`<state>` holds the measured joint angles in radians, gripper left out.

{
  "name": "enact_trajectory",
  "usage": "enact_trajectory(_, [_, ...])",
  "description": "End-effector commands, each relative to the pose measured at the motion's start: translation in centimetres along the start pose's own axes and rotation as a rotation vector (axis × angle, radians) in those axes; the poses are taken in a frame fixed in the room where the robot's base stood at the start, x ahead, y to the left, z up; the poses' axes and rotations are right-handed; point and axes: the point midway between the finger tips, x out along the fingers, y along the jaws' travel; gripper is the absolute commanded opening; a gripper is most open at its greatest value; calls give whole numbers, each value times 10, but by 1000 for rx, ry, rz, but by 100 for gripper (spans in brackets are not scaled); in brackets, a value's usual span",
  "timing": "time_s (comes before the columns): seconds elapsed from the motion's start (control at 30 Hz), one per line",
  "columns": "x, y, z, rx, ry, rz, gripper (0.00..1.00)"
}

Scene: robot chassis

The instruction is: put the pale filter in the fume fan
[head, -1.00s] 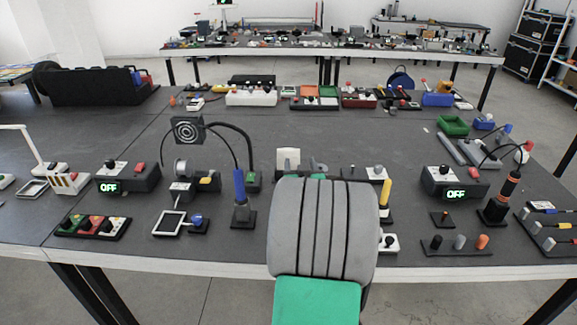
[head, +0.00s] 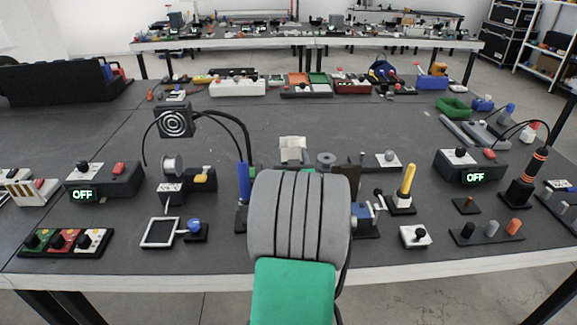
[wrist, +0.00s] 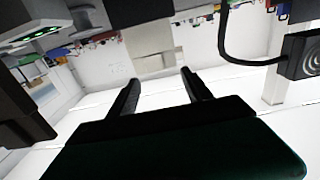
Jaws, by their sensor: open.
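The pale filter, which I take to be the cream upright panel (head: 292,146), stands near the middle of the table just beyond my arm. In the wrist view a pale panel (wrist: 155,66), likely the same thing, shows beyond and between the fingertips, with a dark block against it. The fume fan (head: 175,121) is a black square with a pale spiral face, raised at the left; it also shows at the right edge of the wrist view (wrist: 304,56). My gripper (wrist: 163,82) is open with nothing between its fingers. My grey and green arm hides it in the head view.
Black cables arch beside the fan. A blue-handled tool (head: 243,182) stands left of my arm, and a yellow-handled one (head: 407,181) to the right. A white square frame (head: 160,232) lies at front left. Boxes with OFF displays (head: 475,168) stand on both sides.

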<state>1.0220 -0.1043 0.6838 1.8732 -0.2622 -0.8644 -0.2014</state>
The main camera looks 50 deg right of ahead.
Motion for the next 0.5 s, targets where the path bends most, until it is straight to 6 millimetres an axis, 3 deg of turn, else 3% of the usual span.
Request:
enact_trajectory(0.03, [0,0,12,0,1,1,58])
enact_trajectory(0.17, [8,1,12,0,2,0,58])
enact_trajectory(0.5, [61,8,8,0,0,-1,58])
